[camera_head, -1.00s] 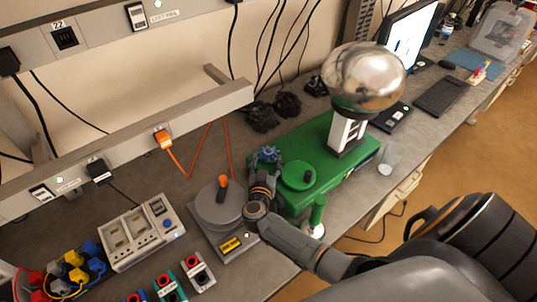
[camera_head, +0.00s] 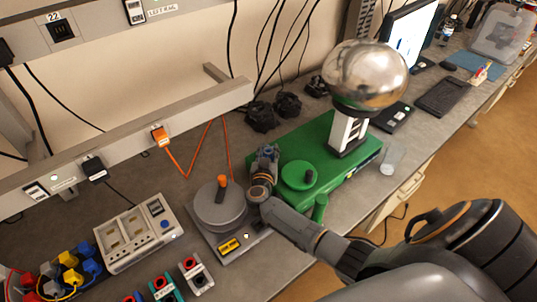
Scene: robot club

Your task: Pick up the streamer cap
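The blue object with a toothed edge, which may be the streamer cap, is mostly hidden now; only a hint of blue shows at the fingertips of my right gripper. My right gripper (camera_head: 266,153) is at the left end of the green base (camera_head: 340,170), beside the grey round device (camera_head: 220,208). Its arm comes in from the lower right. The fingers overlap the blue object's place, and I cannot tell whether they are closed on it. My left gripper is not in view.
A large metal sphere (camera_head: 365,75) stands on the green base. A grey meter box (camera_head: 138,238) and several coloured leads (camera_head: 68,270) lie at the lower left. A clear cup (camera_head: 390,162) stands near the bench edge. Black cables hang behind.

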